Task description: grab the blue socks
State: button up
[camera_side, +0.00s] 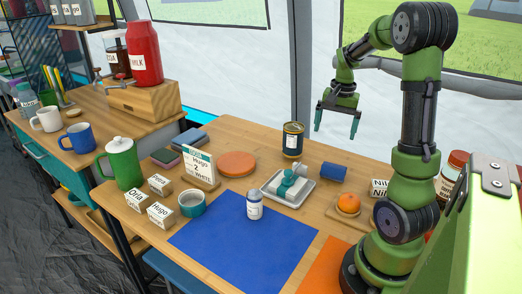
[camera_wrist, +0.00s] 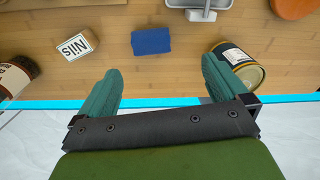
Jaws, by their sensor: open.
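The blue socks (camera_side: 333,172) look like a small dark blue bundle lying on the wooden table, to the right of the metal tray. In the wrist view the blue bundle (camera_wrist: 152,40) lies on bare wood beyond my fingertips, roughly between them. My gripper (camera_side: 337,128) hangs in the air above the back edge of the table, fingers pointing down. In the wrist view my gripper (camera_wrist: 162,70) has its two teal fingers spread wide with nothing between them. The gripper is apart from the blue bundle.
A labelled can (camera_side: 293,140) stands left of the bundle; it shows by my right finger in the wrist view (camera_wrist: 238,68). A metal tray (camera_side: 304,200) holds teal and white items. An orange (camera_side: 348,203) and name blocks (camera_side: 380,188) are to the right. A blue mat (camera_side: 240,260) lies in front.

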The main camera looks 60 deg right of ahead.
jog(key=d, duration=0.2)
jog(key=m, duration=0.1)
send_near(334, 165)
jog(key=shift+g, duration=0.3)
jog(key=f, duration=0.6)
jog(key=shift+w+d, duration=0.15)
jog(key=shift+w, duration=0.25)
jog(key=shift+s+f, duration=0.2)
jog(key=shift+f, duration=2.6)
jog(key=shift+c, duration=0.2)
jog(key=c, duration=0.7)
jog(key=shift+r, duration=0.1)
jog(key=shift+c, duration=0.2)
